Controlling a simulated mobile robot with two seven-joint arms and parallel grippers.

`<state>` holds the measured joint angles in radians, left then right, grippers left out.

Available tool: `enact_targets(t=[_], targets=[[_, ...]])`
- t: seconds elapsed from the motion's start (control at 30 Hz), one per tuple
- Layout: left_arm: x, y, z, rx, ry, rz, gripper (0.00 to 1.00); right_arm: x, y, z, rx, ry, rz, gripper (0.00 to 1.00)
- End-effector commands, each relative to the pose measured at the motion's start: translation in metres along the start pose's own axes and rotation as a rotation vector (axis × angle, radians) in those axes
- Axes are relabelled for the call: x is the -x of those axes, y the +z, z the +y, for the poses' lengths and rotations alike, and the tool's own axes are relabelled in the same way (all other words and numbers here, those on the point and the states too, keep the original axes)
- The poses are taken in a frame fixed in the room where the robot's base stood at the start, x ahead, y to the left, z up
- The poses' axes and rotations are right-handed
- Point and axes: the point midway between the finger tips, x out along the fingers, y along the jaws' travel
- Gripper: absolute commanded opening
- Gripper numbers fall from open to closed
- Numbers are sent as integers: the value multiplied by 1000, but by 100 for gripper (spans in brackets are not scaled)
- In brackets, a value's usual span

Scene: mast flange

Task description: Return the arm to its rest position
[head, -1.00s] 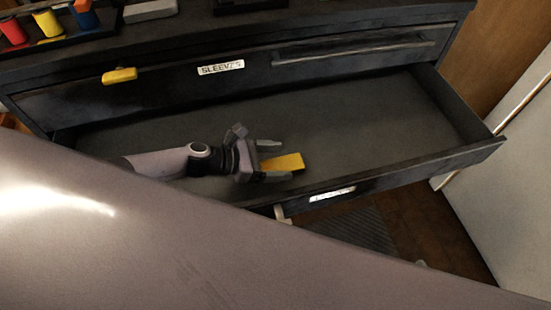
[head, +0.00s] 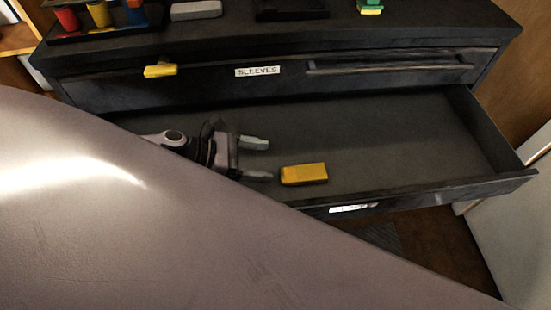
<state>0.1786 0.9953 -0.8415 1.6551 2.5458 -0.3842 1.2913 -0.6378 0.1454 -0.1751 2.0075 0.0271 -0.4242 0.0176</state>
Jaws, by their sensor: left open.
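My left gripper (head: 258,160) is over the open drawer (head: 400,140), toward its left part. Its two grey fingers are spread apart and hold nothing. A yellow block (head: 304,174) lies in the drawer just to the right of the fingertips, apart from them. Much of my left arm is hidden behind the large grey-mauve part of my own body that fills the lower left. My right gripper does not show.
The closed drawer above has a label reading SLEEVES (head: 257,71), a long handle (head: 390,64) and a yellow piece (head: 160,70). On the cabinet top stand coloured cylinders (head: 100,14), a grey block (head: 196,10) and a green and yellow item (head: 370,6).

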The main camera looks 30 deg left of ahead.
Motion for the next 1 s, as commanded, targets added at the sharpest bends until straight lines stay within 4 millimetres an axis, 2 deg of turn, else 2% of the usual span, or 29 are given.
enact_targets(t=[0.2,0.77,0.87,1.0], targets=[[10,0,0,-1,-1,1,83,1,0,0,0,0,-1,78],[11,2,0,-1,0,0,83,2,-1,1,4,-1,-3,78],[16,13,0,-1,0,0,83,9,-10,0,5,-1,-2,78],[29,45,0,-1,0,0,83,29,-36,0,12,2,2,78]])
